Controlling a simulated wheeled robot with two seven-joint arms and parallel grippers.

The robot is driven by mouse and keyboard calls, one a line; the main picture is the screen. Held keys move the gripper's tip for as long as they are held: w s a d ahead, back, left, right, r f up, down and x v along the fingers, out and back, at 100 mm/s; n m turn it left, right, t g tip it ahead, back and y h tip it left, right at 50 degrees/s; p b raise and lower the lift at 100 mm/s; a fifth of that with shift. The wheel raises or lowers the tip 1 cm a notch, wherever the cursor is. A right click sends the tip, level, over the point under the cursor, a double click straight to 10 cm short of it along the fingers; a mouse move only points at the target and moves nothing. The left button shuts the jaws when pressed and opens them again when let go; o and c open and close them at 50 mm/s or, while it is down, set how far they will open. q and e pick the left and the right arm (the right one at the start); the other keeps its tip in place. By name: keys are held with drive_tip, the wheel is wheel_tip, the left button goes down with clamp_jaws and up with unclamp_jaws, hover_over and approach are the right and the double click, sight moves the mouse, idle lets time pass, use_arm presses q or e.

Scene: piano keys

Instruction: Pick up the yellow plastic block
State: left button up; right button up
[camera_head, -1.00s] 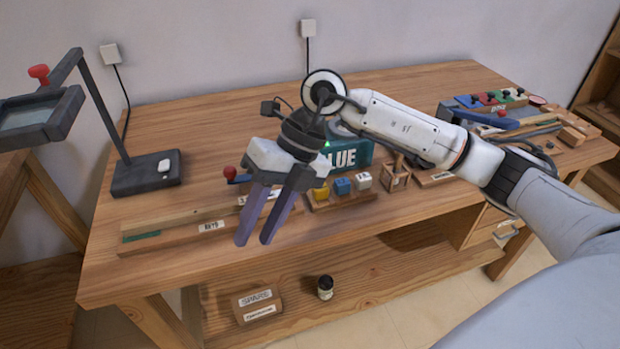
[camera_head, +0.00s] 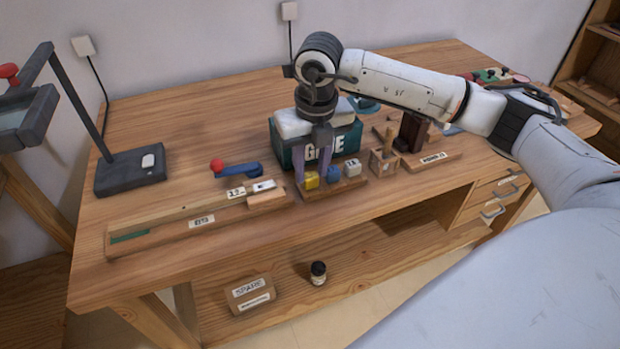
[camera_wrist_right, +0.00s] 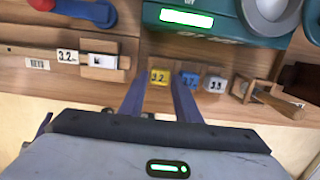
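The yellow block (camera_head: 312,182) sits at the left end of a small wooden rack on the workbench, beside a blue block (camera_head: 333,174) and a white block (camera_head: 352,168). My right gripper (camera_head: 312,172) points down over the yellow block, with purple fingers. In the right wrist view, the yellow block (camera_wrist_right: 158,97) shows between the two spread fingers, labelled on its upper face; the right finger covers part of the blue block (camera_wrist_right: 190,81). I cannot tell whether the fingers touch the yellow block. My left gripper is not in view.
A teal box (camera_head: 345,140) marked with glue lettering stands just behind the rack. A blue tool with a red knob (camera_head: 217,165) and a long wooden strip holder (camera_head: 170,229) lie left. A small wooden frame (camera_head: 383,161) stands right.

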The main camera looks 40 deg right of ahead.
wheel_tip(320, 180, down, 2)
drive_tip(key=shift+w+f, duration=0.1)
drive_tip(key=shift+w, duration=0.05)
drive_tip(key=c, duration=0.7)
drive_tip(key=shift+r, duration=0.2)
